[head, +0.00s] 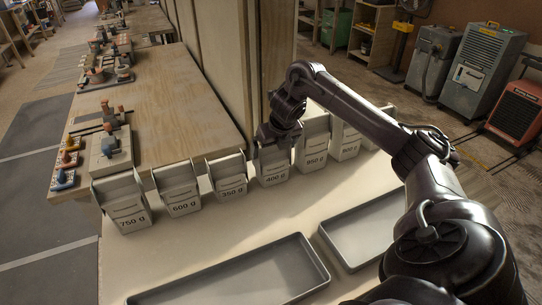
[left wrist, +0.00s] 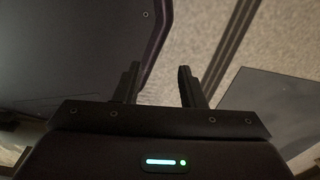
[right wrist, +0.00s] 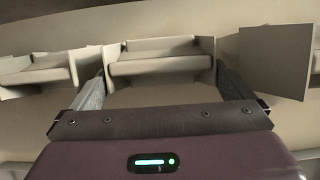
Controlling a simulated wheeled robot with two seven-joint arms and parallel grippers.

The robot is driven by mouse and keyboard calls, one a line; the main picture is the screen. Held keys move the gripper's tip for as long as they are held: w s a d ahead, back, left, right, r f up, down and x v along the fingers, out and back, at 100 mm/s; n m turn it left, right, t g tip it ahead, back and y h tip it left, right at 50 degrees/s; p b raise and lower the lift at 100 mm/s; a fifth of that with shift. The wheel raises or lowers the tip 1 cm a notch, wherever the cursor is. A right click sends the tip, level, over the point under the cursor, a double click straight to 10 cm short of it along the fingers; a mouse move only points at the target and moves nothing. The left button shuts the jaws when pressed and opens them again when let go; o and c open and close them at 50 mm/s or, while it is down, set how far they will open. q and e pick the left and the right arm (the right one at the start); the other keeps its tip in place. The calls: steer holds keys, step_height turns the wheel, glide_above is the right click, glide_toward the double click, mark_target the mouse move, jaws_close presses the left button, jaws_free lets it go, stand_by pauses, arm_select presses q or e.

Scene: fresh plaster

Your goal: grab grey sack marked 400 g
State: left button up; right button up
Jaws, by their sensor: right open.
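The grey sack marked 400 g (head: 273,175) stands in a row of similar sacks on the pale table. My right gripper (head: 278,138) is at the top of this sack in the head view. In the right wrist view its fingers (right wrist: 165,90) are spread wide, with an open-topped sack (right wrist: 160,68) between and beyond them; no mark is readable there. I cannot tell whether the fingers touch it. My left gripper (left wrist: 158,85) shows only in the left wrist view, fingers apart and nothing between them.
The 350 g sack (head: 231,188) stands close on the left and the 850 g sack (head: 314,159) close on the right. More marked sacks extend the row. Two grey trays (head: 235,272) (head: 362,225) lie in front. A wooden panel (head: 215,60) rises behind.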

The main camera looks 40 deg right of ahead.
mark_target(272, 152)
steer(key=shift+w+f, duration=0.3)
steer(key=shift+f, duration=0.35)
steer(key=x, duration=0.4)
steer(key=shift+w+d+f, duration=0.1)
steer(key=shift+d+f, duration=0.1)
arm_select(q)
steer(key=shift+w+r, duration=0.15)
steer(key=shift+w, duration=0.6)
arm_select(e)
steer(key=shift+c, duration=1.1)
arm_select(q)
steer(key=shift+s, duration=0.15)
arm_select(e)
steer(key=shift+r, duration=0.1)
steer(key=c, duration=0.8)
steer(key=shift+r, duration=0.1)
steer(key=shift+c, duration=0.2)
